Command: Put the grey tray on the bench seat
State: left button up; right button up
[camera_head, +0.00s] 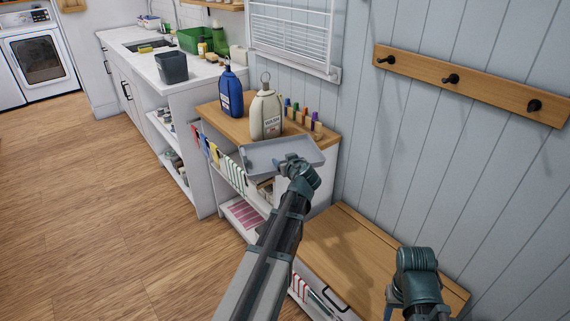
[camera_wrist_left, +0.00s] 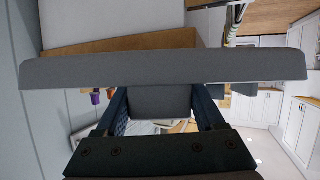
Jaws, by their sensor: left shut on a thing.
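My left gripper (camera_head: 296,165) is shut on the near edge of the grey tray (camera_head: 262,154). It holds the tray up in front of the wooden-topped shelf unit; the tray looks empty. In the left wrist view the tray's edge (camera_wrist_left: 165,68) runs across the picture, with a part of it between the fingers of my left gripper (camera_wrist_left: 162,108). The bench seat (camera_head: 340,240) is a bare wooden top at the lower right, to the right of and below the tray. My right arm is over its right end; its fingers cannot be made out.
A cream wash bottle (camera_head: 266,115), a blue bottle (camera_head: 231,93) and several small coloured pegs (camera_head: 303,115) stand on the shelf unit's top (camera_head: 325,141) behind the tray. A wooden hook rail (camera_head: 470,84) is on the wall above the bench. The floor at left is clear.

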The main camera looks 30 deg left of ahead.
pick_arm(q)
jog(key=o, duration=1.5)
jog(key=p+v, duration=0.4)
jog(key=v, duration=0.8)
jog(key=shift+p, duration=0.3)
jog(key=shift+d, duration=0.1)
